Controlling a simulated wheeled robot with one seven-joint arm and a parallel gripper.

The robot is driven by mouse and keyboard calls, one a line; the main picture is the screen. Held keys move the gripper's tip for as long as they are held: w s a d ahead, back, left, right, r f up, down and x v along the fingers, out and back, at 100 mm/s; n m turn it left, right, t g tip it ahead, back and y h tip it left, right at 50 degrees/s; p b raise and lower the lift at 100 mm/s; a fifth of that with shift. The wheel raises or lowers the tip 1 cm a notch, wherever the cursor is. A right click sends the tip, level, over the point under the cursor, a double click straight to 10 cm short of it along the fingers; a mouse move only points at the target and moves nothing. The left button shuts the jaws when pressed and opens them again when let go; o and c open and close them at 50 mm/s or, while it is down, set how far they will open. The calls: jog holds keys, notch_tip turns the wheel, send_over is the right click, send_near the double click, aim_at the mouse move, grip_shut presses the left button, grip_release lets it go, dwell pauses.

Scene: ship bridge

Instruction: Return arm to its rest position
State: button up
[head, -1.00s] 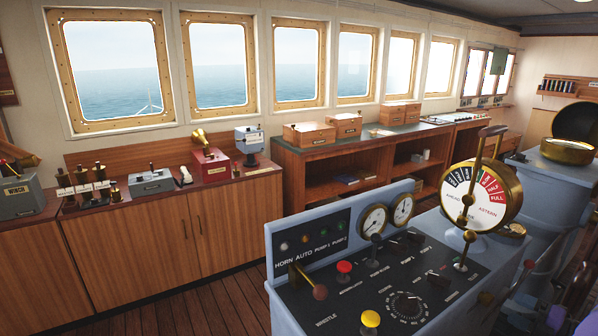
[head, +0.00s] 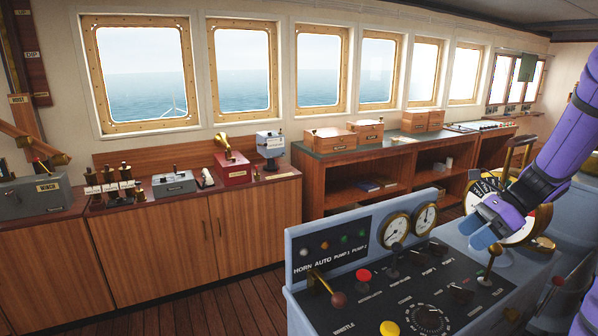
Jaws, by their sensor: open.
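My arm, purple with dark joints, comes in from the right edge of the head view and reaches down to the left. My gripper (head: 482,232) has pale blue fingers and hangs over the right part of the console, in front of the engine telegraph dial. It is open, and I see nothing between its fingers. The arm and gripper hide much of the telegraph (head: 537,222). Whether the fingers touch anything below cannot be told from this view.
The grey-blue console (head: 290,268) carries a red knob (head: 363,275), a yellow knob (head: 389,328), levers and two gauges (head: 397,230). A wooden cabinet (head: 160,240) and shelves (head: 350,160) line the window wall. Bare plank floor (head: 215,305) lies left of the console.

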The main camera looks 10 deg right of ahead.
jog(key=s+a+r+n+g+h, duration=0.1)
jog(key=s+a+r+n+h, duration=0.5)
jog(key=a+r+n, duration=0.6)
jog(key=s+a+r+n+t+h, duration=0.2)
jog(key=s+a+n, duration=0.4)
jog(key=s+n, duration=0.5)
jog(key=shift+s+a+r+n+t+h, duration=0.15)
jog(key=shift+a+r+n+t+h, duration=0.2)
jog(key=shift+r+t, duration=0.55)
jog(key=shift+f, duration=0.1)
jog(key=shift+c, duration=0.5)
